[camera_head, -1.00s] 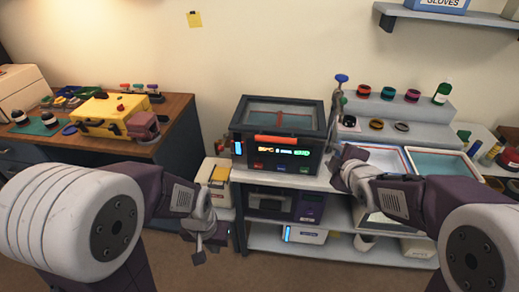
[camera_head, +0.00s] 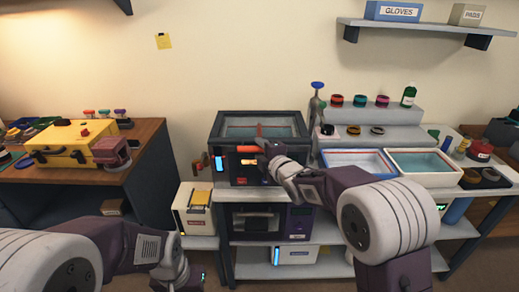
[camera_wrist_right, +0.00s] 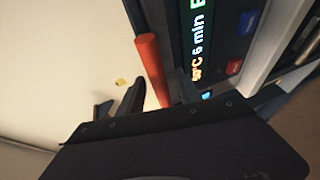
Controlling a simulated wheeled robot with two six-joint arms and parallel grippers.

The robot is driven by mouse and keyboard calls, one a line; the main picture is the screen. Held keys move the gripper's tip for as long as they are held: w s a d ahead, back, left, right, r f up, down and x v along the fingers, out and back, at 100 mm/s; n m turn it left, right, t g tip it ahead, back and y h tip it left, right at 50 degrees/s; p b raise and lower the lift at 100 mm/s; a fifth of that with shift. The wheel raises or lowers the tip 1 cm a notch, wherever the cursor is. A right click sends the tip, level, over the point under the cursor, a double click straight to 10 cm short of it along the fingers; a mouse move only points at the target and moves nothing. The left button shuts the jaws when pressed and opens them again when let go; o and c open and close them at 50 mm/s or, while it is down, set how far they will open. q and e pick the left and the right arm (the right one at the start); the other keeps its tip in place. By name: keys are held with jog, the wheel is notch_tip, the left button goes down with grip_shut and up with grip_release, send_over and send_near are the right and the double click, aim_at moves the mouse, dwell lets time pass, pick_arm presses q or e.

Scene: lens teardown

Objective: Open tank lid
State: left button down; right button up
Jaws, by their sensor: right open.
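The tank (camera_head: 222,178) is a dark box on the bench, with a lit display on its front. Its lid (camera_head: 283,118), a dark frame around a clear panel, lies shut on top. The lid's orange handle (camera_head: 244,149) shows at the front edge, partly hidden by my right gripper (camera_head: 264,150). In the right wrist view the handle (camera_wrist_right: 151,65) reaches down between the dark fingers of my open right gripper (camera_wrist_right: 158,95); I cannot tell whether they touch it. My left gripper is mostly cut off at the bottom of the head view; its jaws cannot be made out.
Two trays with liquid, one blue-rimmed (camera_head: 328,160) and one pale (camera_head: 394,155), stand right of the tank. A stepped grey rack (camera_head: 385,135) with coloured rings is behind them. A yellow case (camera_head: 75,141) sits on the wooden desk at left.

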jog(key=shift+w+a, duration=0.3)
grip_shut()
dwell(1.3)
